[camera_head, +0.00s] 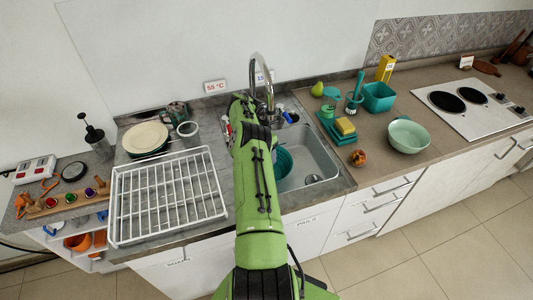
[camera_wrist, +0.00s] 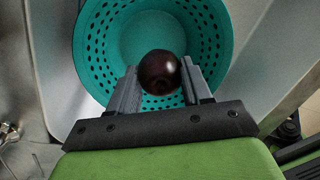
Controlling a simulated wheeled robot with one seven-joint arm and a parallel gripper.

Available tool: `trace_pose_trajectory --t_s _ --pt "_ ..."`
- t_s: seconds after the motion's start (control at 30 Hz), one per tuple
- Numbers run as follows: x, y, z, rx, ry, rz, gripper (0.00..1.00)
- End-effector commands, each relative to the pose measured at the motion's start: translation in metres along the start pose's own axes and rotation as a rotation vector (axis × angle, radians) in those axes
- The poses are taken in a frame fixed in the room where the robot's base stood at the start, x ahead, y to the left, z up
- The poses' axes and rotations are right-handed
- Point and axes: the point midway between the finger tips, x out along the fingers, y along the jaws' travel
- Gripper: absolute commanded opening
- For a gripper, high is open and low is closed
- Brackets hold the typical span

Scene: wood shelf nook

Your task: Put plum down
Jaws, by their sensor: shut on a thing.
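The plum (camera_wrist: 160,72) is dark and round, held between the two grey fingers of my gripper (camera_wrist: 158,85) in the wrist view. Behind it, below the fingers, is a teal colander (camera_wrist: 88,62) with rows of holes. The plum appears over the inside of the colander; its height above the bottom is hard to tell. In the head view the colander (camera_head: 283,163) sits in the sink and is partly hidden by my green arm. My gripper and the plum are hidden behind the arm there.
The sink (camera_head: 318,160) has a tall curved faucet (camera_head: 262,75) behind it. A white wire rack (camera_head: 165,195) lies left of my arm. On the right counter are a mint bowl (camera_head: 408,136), a teal container (camera_head: 379,97), a green pear (camera_head: 317,89) and an orange-brown fruit (camera_head: 358,158).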

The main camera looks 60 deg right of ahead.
Motion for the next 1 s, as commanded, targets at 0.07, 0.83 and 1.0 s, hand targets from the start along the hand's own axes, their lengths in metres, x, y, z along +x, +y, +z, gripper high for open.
trace_pose_trajectory --t_s 0.07,0.83,1.0 --pt "-0.0005 0.0 0.0001 0.0 0.0 0.0 0.18" --pt "-0.0006 0.0 -0.0001 -0.001 0.0 0.0 0.79" --pt "-0.009 -0.0009 0.0007 -0.001 -0.001 0.001 0.79"
